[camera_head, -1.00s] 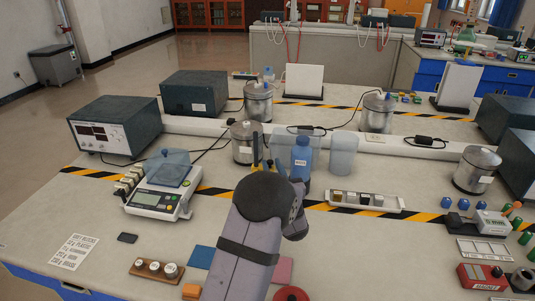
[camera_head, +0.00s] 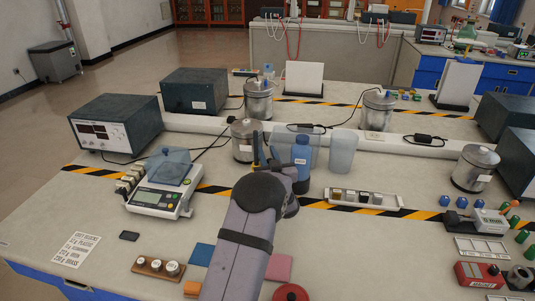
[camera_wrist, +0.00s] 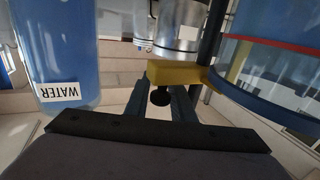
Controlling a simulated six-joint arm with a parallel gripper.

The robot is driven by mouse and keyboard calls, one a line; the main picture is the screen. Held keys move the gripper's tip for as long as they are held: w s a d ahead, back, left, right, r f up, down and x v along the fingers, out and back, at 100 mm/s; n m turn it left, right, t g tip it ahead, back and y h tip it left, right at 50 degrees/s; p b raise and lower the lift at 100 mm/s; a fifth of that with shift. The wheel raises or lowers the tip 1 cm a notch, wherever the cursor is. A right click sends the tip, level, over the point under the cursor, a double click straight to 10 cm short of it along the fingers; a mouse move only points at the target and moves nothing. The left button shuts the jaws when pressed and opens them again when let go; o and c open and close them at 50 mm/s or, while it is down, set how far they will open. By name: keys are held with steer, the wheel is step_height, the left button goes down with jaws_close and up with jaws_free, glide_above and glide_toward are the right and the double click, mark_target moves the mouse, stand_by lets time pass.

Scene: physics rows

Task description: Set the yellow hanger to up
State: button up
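The yellow hanger (camera_wrist: 186,75) is a small block on a dark upright post (camera_wrist: 212,35), with a black knob (camera_wrist: 160,98) in front of it in the wrist view. My gripper (camera_wrist: 162,92) points at it, with its two dark fingers apart on either side of the knob. There are gaps between the knob and the fingers. The fingertips are close to the block; whether they touch it I cannot tell. In the head view my gripper is mostly hidden behind my own wrist, and only a little yellow shows at the foot of the post (camera_head: 255,148).
A blue bottle labelled WATER (camera_head: 301,160) stands close to the right of my wrist; it is at the left in the wrist view (camera_wrist: 62,45). A clear vessel with blue liquid (camera_wrist: 270,75) is close by. A metal can (camera_head: 243,140) stands behind. A scale (camera_head: 160,198) is left.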

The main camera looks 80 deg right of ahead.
jaws_close()
step_height(320, 180, up, 10)
steer(key=p, duration=0.4)
steer(key=shift+r, duration=0.3)
steer(key=shift+o, duration=0.9)
jaws_free()
steer(key=shift+a+f, duration=0.1)
steer(key=shift+f, duration=0.2)
steer(key=b+v, duration=0.2)
steer(key=v, duration=0.5)
steer(key=shift+r, duration=0.2)
